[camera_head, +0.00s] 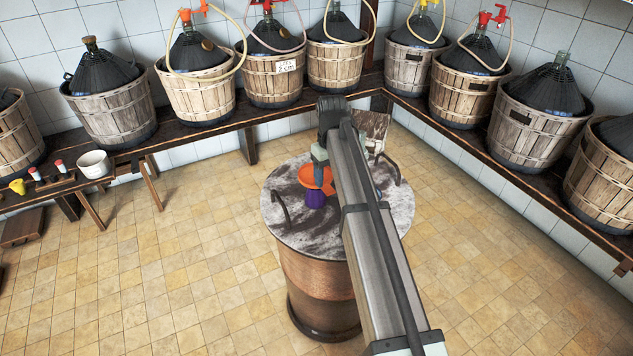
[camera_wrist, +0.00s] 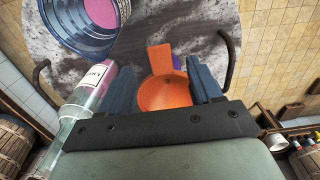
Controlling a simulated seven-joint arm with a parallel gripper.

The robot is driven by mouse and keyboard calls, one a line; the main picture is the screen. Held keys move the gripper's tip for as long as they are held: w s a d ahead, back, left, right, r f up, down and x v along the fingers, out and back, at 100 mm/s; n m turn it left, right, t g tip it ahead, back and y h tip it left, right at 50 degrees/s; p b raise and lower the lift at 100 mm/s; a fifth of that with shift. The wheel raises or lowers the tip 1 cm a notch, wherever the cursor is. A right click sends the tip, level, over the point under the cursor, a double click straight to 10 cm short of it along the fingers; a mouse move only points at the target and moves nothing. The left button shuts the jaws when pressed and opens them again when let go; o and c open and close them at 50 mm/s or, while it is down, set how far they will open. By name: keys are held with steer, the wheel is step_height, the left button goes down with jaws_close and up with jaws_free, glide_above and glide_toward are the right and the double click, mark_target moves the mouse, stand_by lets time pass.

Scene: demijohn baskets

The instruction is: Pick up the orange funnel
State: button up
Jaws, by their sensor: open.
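The orange funnel (camera_head: 312,178) is on the round, mottled grey top of a copper-coloured drum (camera_head: 290,232), partly hidden by my arm in the head view. A purple object (camera_head: 315,199) is close beside it. In the wrist view the funnel's orange bowl (camera_wrist: 165,95) and flat tab show between the two blue fingers of my gripper (camera_wrist: 160,72). My gripper is open, with one finger on each side of the funnel. I cannot tell whether either finger touches it. The lower part of the bowl is hidden by the gripper body.
In the wrist view a blue ribbed vessel with pink inside (camera_wrist: 75,38) and a labelled clear bottle (camera_wrist: 85,105) are left of the fingers. Dark curved handles (camera_head: 281,208) stand at the drum's edge. Shelves with basketed demijohns (camera_head: 110,108) line the walls.

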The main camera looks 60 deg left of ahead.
mark_target(330, 191)
steer(key=shift+f, duration=4)
steer(key=shift+d, duration=0.1)
steer(key=c, duration=1)
